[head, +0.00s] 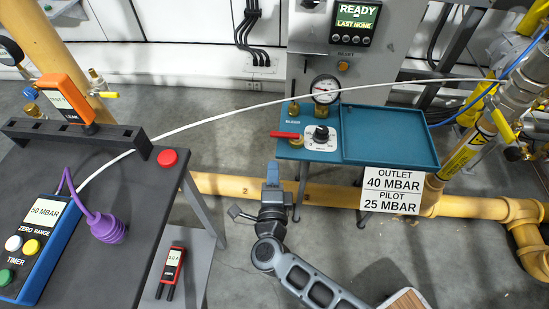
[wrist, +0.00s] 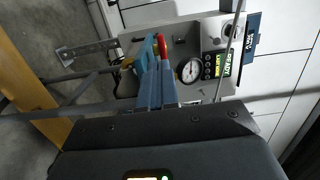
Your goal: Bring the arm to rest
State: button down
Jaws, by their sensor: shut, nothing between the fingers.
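My gripper (head: 272,172) has blue fingers, closed together and holding nothing. In the head view it points up the picture, just below the left front edge of the teal bench (head: 390,136). My arm is bent and enters from the bottom of that view. In the wrist view the fingers of my gripper (wrist: 155,82) point toward the panel with the gauge (wrist: 190,70) and the red lever (wrist: 162,46). I cannot tell whether the fingertips touch anything there; they look apart from the bench in the head view.
A dark table (head: 140,190) at left holds a blue meter (head: 42,238), an orange device (head: 66,100) and a purple bulb (head: 106,228). A red meter (head: 172,266) lies on a lower shelf. A white hose (head: 230,108) arches across. Yellow pipe (head: 335,194) runs behind my gripper.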

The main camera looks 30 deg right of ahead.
jog(key=shift+a+p+v, duration=0.25)
jog(key=shift+p+v, duration=0.05)
jog(key=shift+v, duration=2.15)
jog(key=shift+w, duration=0.1)
jog(key=s+d+r+n+y, duration=0.2)
jog(key=s+r+n+y, duration=0.1)
jog(key=s+r+n, duration=0.65)
jog(key=s+d+r+n+g+y, duration=0.1)
jog(key=s+r+n+y, duration=0.35)
jog(key=s, duration=0.75)
jog(key=s+d+r+n+y, duration=0.1)
jog(key=s+d+r+n, duration=0.1)
jog(key=s+r+n, duration=0.7)
notch_tip(320, 180, up, 17)
jog(key=s+p, duration=0.1)
jog(key=p, duration=1.8)
jog(key=shift+s+n, duration=0.25)
jog(key=shift+n, duration=0.15)
